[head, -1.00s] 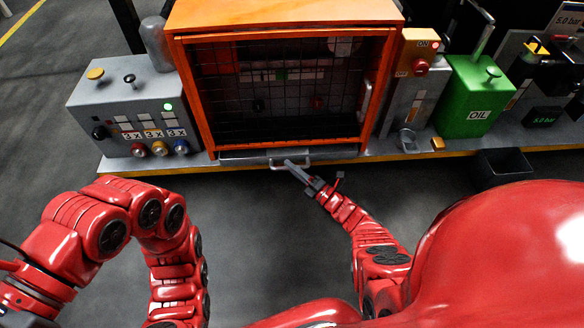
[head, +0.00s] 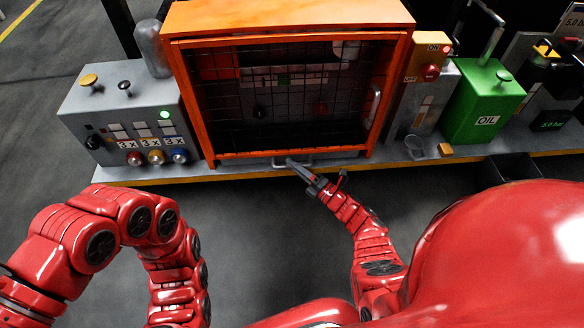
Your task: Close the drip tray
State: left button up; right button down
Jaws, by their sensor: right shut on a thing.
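The drip tray (head: 252,164) is a low grey tray under the orange mesh-fronted cabinet. Only a thin strip of its front shows below the cabinet's lower edge. Its handle (head: 305,163) is a small light bar at the front. My right gripper (head: 291,163) reaches up from below and is shut on the handle; its fingertips cover part of it. My left arm is bent at the lower left, and its gripper is out of the picture.
The orange cabinet (head: 290,17) stands on a grey bench with a yellow edge. A grey control box (head: 95,110) stands left of it. A green oil can (head: 480,105) stands to the right, with a dark bin (head: 508,168) below. The floor in front is clear.

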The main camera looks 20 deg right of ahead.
jog(key=c, duration=1.2)
grip_release()
jog(key=shift+s+d+f, duration=0.1)
jog(key=shift+s, duration=0.05)
jog(key=o, duration=0.4)
jog(key=shift+c, duration=0.2)
pick_arm(q)
jog(key=shift+s, duration=0.15)
jog(key=shift+a+r+t+y+p, duration=0.2)
jog(key=shift+r+t+y+p, duration=0.15)
jog(key=shift+t+p, duration=0.3)
pick_arm(e)
jog(key=v, duration=1.7)
jog(key=shift+s, duration=0.25)
